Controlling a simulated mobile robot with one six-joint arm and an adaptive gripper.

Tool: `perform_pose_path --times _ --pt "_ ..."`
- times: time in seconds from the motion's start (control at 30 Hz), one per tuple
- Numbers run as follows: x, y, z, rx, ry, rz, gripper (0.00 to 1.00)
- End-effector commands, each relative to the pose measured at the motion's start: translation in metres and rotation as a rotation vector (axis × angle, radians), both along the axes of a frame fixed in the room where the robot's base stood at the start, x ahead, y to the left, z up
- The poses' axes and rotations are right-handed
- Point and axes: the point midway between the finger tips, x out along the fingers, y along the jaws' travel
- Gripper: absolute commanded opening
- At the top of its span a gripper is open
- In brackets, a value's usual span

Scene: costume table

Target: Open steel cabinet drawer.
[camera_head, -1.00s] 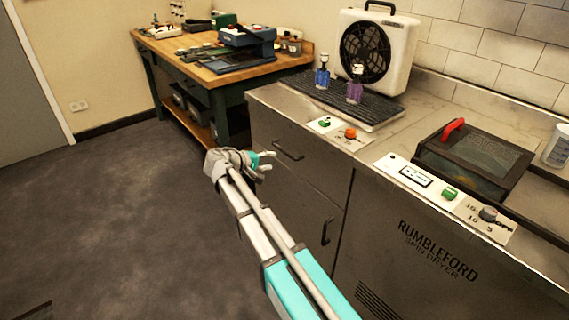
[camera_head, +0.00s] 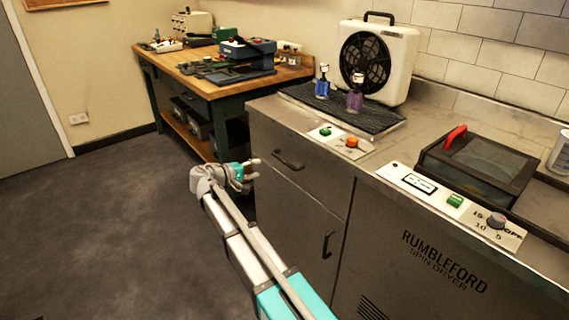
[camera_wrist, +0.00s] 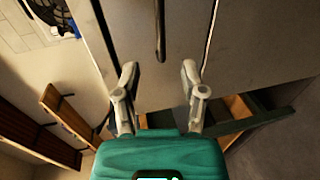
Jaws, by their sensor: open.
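The steel cabinet (camera_head: 290,215) stands under the counter with its drawer (camera_head: 310,165) at the top, shut. The drawer's dark bar handle (camera_head: 288,160) is on its front. My gripper (camera_head: 254,168) is open and empty, to the left of the handle and apart from it. In the wrist view, my gripper's two fingers (camera_wrist: 160,72) are spread, and a dark bar handle (camera_wrist: 160,30) lies ahead between their lines, beyond the tips. The handle's upper end is cut off by the frame edge there.
Below the drawer is a door with a vertical handle (camera_head: 328,244). The spin dryer (camera_head: 440,255) stands to the right. A wooden workbench (camera_head: 205,85) stands behind at the left. Two bottles, a ribbed mat (camera_head: 345,112) and a fan (camera_head: 378,55) are on the counter. The floor at left is clear.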

Motion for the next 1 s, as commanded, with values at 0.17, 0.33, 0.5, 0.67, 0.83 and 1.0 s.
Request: perform_pose_path --times 0.17,0.33,0.5,0.67,0.83,1.0 --pt "0.011 -0.015 -0.005 0.0 0.0 -0.001 0.54" --pt "0.025 -0.034 -0.011 0.0 -0.001 -0.001 0.54" --pt "0.041 -0.055 -0.016 0.0 0.0 -0.001 0.54" --pt "0.054 -0.074 -0.021 0.0 0.0 -0.001 0.54" --pt "0.066 -0.09 -0.025 0.0 0.0 0.0 0.54" --pt "0.072 -0.099 -0.026 0.0 0.0 -0.001 0.54"
